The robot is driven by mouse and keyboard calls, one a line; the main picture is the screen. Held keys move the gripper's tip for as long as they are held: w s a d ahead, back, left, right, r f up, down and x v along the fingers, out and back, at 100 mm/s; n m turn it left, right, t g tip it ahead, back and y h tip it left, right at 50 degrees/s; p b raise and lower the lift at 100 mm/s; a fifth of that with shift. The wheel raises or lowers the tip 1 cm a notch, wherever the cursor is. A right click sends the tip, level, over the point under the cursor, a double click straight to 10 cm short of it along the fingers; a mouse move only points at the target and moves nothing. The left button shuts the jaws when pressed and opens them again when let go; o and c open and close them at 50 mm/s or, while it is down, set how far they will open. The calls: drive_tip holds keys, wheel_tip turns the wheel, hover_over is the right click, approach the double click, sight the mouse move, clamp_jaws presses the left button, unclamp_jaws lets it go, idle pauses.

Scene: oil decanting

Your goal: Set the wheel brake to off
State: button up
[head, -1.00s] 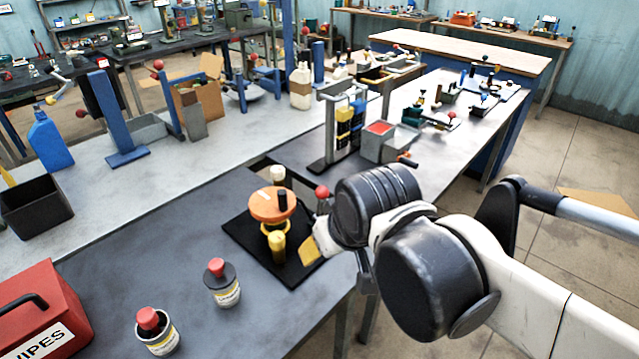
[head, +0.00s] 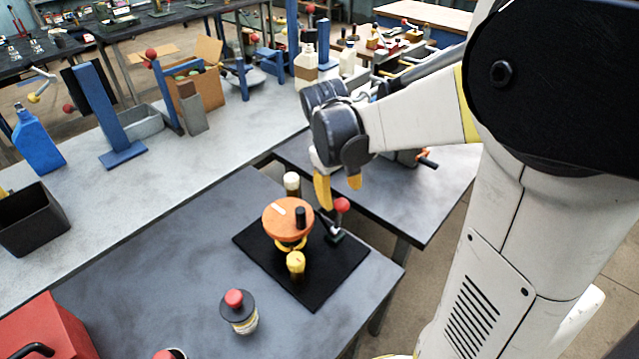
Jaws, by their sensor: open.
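An orange handwheel (head: 289,219) with a black knob and a white mark sits on a black base plate (head: 325,280) on the near table. A red-ball lever (head: 341,205) on a small black foot stands at the wheel's right; I take it to be the wheel brake. A yellow-capped post (head: 295,263) stands in front of the wheel and a white-topped post (head: 292,182) behind it. My gripper (head: 338,190), with yellow fingers, points down just above and behind the red ball. Its fingers are apart with nothing visible between them. I cannot tell whether a finger touches the lever.
A red-capped bottle (head: 239,312) stands on the near table in front of the plate. A red box (head: 45,335) is at the lower left. A black bin (head: 35,220) and blue bottle (head: 40,140) stand on the grey bench. My arm covers much of the right side.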

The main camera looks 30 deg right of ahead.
sight(342, 201)
drive_tip(key=f, duration=0.2)
drive_tip(key=d+f+b, duration=0.1)
drive_tip(key=f, duration=0.2)
drive_tip(key=shift+w+f+b, duration=0.15)
drive_tip(key=shift+f+b, duration=0.1)
drive_tip(key=shift+b, duration=0.05)
clamp_jaws()
